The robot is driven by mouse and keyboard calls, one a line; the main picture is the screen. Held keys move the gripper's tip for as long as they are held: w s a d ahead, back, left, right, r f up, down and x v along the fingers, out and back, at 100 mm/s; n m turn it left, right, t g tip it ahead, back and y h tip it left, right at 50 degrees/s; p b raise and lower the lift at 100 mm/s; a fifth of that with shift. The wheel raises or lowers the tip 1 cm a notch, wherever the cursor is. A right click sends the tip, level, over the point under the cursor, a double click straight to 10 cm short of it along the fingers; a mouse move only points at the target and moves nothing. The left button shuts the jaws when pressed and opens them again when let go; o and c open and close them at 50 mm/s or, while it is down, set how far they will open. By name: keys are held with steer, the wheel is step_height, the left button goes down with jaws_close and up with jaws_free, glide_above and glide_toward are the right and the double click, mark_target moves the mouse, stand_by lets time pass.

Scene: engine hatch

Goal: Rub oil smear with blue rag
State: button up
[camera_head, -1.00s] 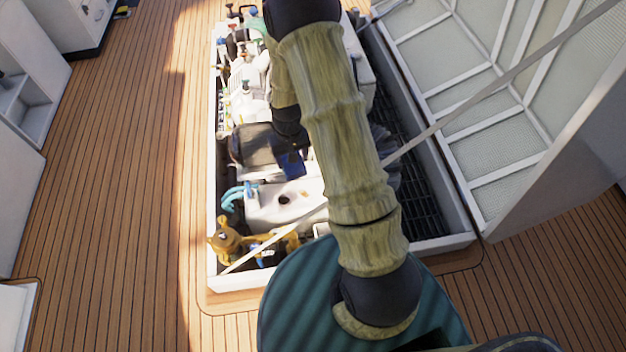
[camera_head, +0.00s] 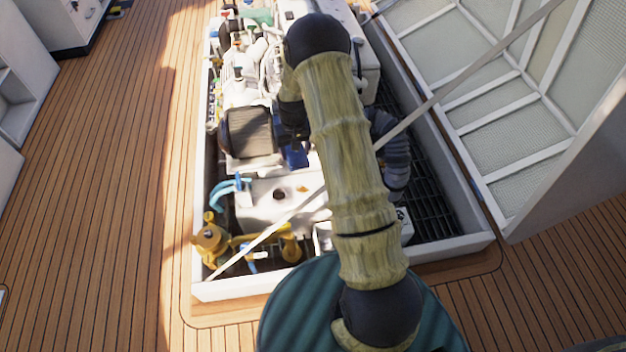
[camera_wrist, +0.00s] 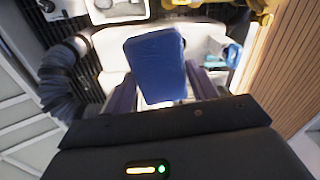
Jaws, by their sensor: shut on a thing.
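The blue rag (camera_wrist: 155,62) fills the middle of the wrist view. My gripper (camera_wrist: 162,88) is shut on it, with one purple-grey finger on each side. In the head view the rag (camera_head: 295,156) shows as a small dark blue patch beside my arm, over the engine. A small brown spot (camera_head: 302,189), which looks like the oil smear, is on the white engine cover (camera_head: 262,208), just below the rag in the picture. A dark round hole is left of it. In the wrist view I cannot make out the smear; the rag covers part of the white surface.
The engine sits in a white-rimmed hatch (camera_head: 245,288). Yellow fittings (camera_head: 210,240) and a light blue hose (camera_head: 226,188) are left of the cover; a ribbed grey hose (camera_head: 394,150) is right. A pale strut (camera_head: 470,72) crosses above. The open lid (camera_head: 500,120) stands right.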

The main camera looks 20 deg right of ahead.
steer(key=w+d+f+b, duration=0.3)
steer(key=f+b, duration=0.5)
steer(key=w+d+f+b, duration=0.2)
steer(key=d+f+b, duration=0.1)
steer(key=f+b, duration=0.6)
steer(key=w+d+f+m+b, duration=0.1)
steer(key=w+d+f+b, duration=0.2)
steer(key=f+b, duration=0.5)
steer(key=shift+w+f, duration=0.3)
steer(key=shift+f, duration=0.3)
steer(key=shift+r, duration=0.1)
step_height(320, 180, down, 6)
steer(key=b, duration=0.5)
steer(key=shift+f+b, duration=0.4)
steer(key=shift+f, duration=0.65)
